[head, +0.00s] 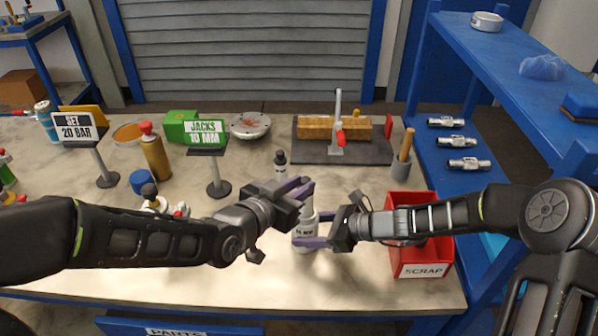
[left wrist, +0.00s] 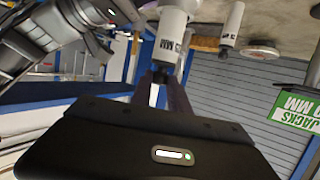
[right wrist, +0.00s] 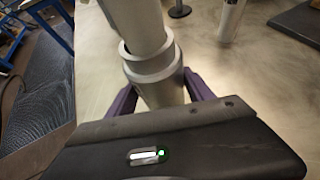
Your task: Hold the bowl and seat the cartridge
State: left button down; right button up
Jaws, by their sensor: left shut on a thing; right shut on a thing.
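The white cartridge (left wrist: 172,30) has printed lettering and a black end. My left gripper (head: 303,188) is shut on that black end. Below it in the head view, the pale bowl (head: 304,230) stands upright, with dark print on its side. My right gripper (head: 308,229) is shut around the bowl from the right. In the right wrist view, the cartridge (right wrist: 132,25) is over the bowl's wider grey collar (right wrist: 153,66), its lower end at or inside the mouth. The fingers and collar hide how deep it sits.
A spare cartridge with a black top (head: 281,170) stands behind my left gripper. A red scrap bin (head: 425,269) is close to my right arm.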

pick_arm(q)
jog(key=shift+f, duration=2.2)
jog(key=c, duration=1.2)
grip_release()
jog(key=shift+o, duration=0.2)
pick_arm(e)
jog(key=o, duration=1.3)
jog(key=v, duration=1.2)
